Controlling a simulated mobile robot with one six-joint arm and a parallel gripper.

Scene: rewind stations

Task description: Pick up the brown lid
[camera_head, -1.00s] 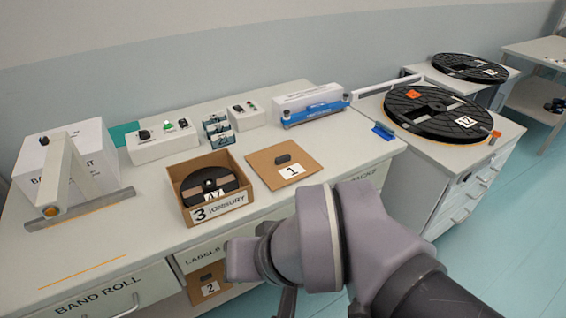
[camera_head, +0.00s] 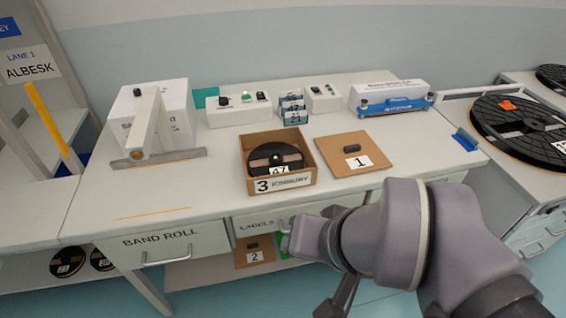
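A flat brown lid (camera_head: 373,144) lies on the table to the right of the open cardboard box. It has a dark handle block (camera_head: 352,149) and a white label with the number 1. A second brown lid-like panel (camera_head: 266,246), labelled 2, shows below the table front, partly cut off by the drawer. My arm reaches in from the lower right, in front of the table. The end of my gripper (camera_head: 300,238) shows below the table edge near the labels drawer, apart from both lids. Its fingers cannot be made out.
The cardboard box (camera_head: 309,168), labelled 3, holds a black reel (camera_head: 263,157). Control boxes and a blue-ended device (camera_head: 395,107) line the back. A large black reel (camera_head: 520,125) lies at right.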

